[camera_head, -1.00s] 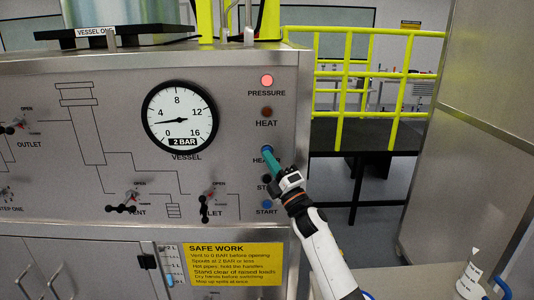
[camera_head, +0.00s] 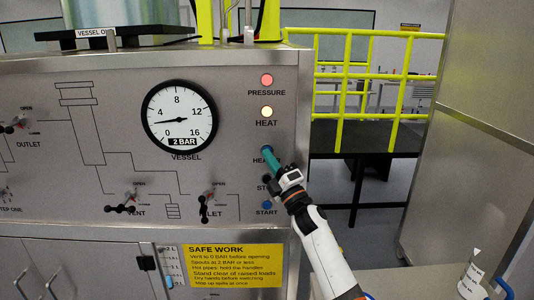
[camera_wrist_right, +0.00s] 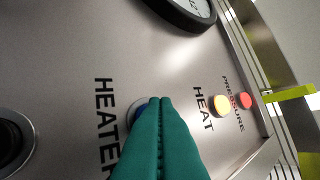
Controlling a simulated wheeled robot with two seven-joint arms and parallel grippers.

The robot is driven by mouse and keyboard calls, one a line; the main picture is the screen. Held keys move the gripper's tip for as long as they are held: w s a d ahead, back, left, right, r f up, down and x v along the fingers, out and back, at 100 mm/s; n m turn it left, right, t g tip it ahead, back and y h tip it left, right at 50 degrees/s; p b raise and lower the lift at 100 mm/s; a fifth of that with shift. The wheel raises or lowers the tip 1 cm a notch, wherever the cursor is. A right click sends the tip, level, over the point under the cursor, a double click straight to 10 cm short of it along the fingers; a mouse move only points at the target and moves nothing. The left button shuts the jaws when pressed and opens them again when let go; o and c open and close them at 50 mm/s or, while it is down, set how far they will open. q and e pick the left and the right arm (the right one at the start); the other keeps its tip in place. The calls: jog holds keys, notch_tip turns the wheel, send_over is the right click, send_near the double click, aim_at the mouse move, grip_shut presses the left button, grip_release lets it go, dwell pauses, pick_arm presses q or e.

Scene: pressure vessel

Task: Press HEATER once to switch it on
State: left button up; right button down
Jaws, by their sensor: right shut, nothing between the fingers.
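The blue HEATER button (camera_head: 267,149) sits on the steel panel below the HEAT lamp. My right gripper (camera_head: 268,153) is shut and empty, its teal fingertips at the button and covering part of it and of its label. In the right wrist view the fingertips (camera_wrist_right: 160,100) overlap the blue button (camera_wrist_right: 139,108) next to the HEATER lettering; whether they still touch it I cannot tell. The HEAT lamp (camera_head: 267,112) glows pale yellow, and it also glows in the right wrist view (camera_wrist_right: 219,105). My left gripper is not in view.
The red PRESSURE lamp (camera_head: 267,80) is lit above. The vessel gauge (camera_head: 180,116) reads about 2 bar. The STOP button, partly hidden by my gripper, and the blue START button (camera_head: 267,205) are below. Yellow railings (camera_head: 345,70) stand behind at right.

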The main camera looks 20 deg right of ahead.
jog(key=shift+s, duration=0.2)
jog(key=shift+s+a+p, duration=0.2)
jog(key=shift+s+p, duration=0.2)
jog(key=shift+s, duration=0.2)
jog(key=s+p, duration=0.1)
jog(key=s, duration=0.1)
jog(key=s+a+p, duration=0.1)
jog(key=s, duration=0.1)
jog(key=shift+s+a, duration=0.2)
jog(key=shift+s, duration=0.2)
dwell(0.5)
